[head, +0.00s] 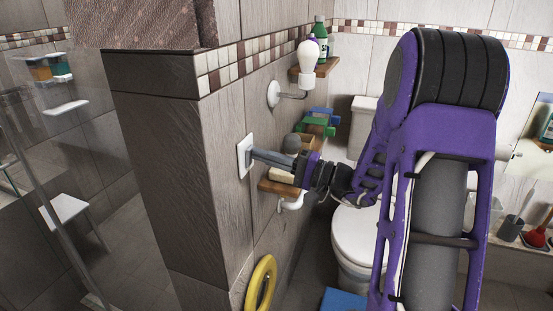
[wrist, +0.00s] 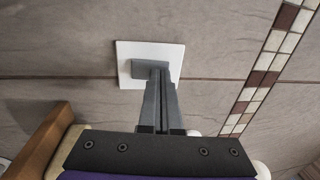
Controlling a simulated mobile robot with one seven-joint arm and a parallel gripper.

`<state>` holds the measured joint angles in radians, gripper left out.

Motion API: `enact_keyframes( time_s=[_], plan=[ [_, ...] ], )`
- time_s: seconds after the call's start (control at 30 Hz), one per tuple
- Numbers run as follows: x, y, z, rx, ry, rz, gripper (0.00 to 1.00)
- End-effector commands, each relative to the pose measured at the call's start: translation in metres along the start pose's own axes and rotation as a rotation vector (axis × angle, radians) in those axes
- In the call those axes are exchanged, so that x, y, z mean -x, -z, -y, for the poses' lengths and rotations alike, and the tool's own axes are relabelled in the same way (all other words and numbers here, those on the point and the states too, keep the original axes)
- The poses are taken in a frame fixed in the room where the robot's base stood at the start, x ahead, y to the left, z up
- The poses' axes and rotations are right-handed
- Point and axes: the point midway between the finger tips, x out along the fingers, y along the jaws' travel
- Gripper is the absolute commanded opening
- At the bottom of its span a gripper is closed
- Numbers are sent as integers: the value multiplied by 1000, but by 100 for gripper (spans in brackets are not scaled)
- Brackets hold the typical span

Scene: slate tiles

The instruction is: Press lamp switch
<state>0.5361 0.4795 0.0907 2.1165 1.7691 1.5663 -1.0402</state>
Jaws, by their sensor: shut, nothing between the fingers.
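The lamp switch is a white square plate (head: 241,160) on the tiled wall at the end of the dark pillar. In the wrist view the white plate (wrist: 126,48) shows a grey rocker (wrist: 141,69) in its middle. My gripper (head: 255,154) is shut and empty, its grey fingers pointing at the switch. In the wrist view the fingertips (wrist: 159,70) overlap the rocker's lower right part; they look at or very near it, but contact is not certain. A wall lamp with a white bulb (head: 309,54) is above and right of the switch; whether it is lit is unclear.
A wooden shelf (head: 276,188) sits just below my gripper, with several items and another shelf beyond. A yellow ring (head: 261,284) hangs lower on the wall. A toilet (head: 365,238) stands behind my arm. A glass shower panel is at left.

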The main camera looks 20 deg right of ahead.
Motion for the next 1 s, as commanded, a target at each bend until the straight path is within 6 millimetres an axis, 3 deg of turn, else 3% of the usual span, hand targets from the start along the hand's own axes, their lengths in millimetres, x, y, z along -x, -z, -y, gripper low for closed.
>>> enact_keyframes(
  time_s=[0.37, 0.53, 1.0],
  plan=[
    [-2, 0, 1, 0, -8, 1, 0],
    [-12, -1, 8, 7, -119, 5, 0],
    [-9, 3, 5, 1, -123, 7, 0]
  ],
)
